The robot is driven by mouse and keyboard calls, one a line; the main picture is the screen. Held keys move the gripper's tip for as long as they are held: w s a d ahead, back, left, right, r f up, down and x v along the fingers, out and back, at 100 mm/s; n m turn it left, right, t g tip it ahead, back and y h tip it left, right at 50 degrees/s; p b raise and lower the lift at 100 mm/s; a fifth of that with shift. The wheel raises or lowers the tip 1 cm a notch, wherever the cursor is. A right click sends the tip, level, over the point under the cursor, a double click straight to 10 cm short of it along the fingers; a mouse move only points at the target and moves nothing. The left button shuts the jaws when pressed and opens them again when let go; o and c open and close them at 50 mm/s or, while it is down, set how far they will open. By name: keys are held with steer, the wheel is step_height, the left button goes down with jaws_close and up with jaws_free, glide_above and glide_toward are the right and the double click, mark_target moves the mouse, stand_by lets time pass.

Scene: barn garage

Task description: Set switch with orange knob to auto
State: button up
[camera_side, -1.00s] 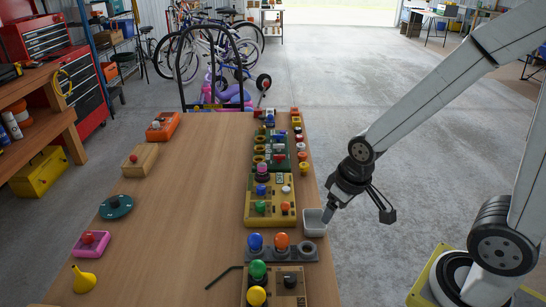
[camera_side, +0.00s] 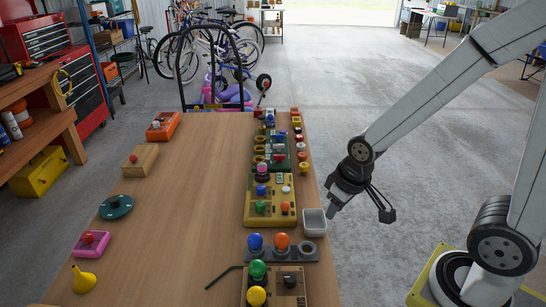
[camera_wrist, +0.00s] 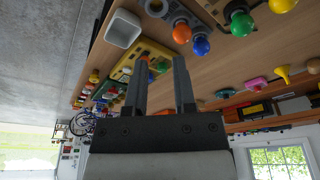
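A large orange knob (camera_side: 281,241) stands beside a blue knob (camera_side: 255,242) on a dark grey panel (camera_side: 271,256) near the right table edge. They also show in the wrist view, the orange knob (camera_wrist: 182,32) and blue knob (camera_wrist: 201,46). A smaller orange knob (camera_side: 285,206) sits on a yellow box (camera_side: 262,220) farther back. Switch markings are too small to read. My gripper (camera_side: 331,212) hangs just off the right table edge, beside a white bin and apart from the knobs. In the wrist view its fingers (camera_wrist: 160,85) are apart and empty.
The white bin (camera_side: 314,222) is close to my gripper at the table edge. A box with green and yellow knobs (camera_side: 290,283) stands in front, near a black hex key (camera_side: 222,277). Several more control boxes line the right side. The table middle (camera_side: 185,205) is clear.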

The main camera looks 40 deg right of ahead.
steer(key=shift+w+d, duration=0.1)
steer(key=shift+w, duration=0.05)
jaws_close()
steer(key=w+d+f+n+t, duration=0.3)
steer(key=w+f+n, duration=0.1)
steer(key=w+n, duration=0.4)
steer(key=shift+w+f+n+y, duration=0.2)
steer(key=shift+w+n+y, duration=0.15)
steer(key=shift+n, duration=0.65)
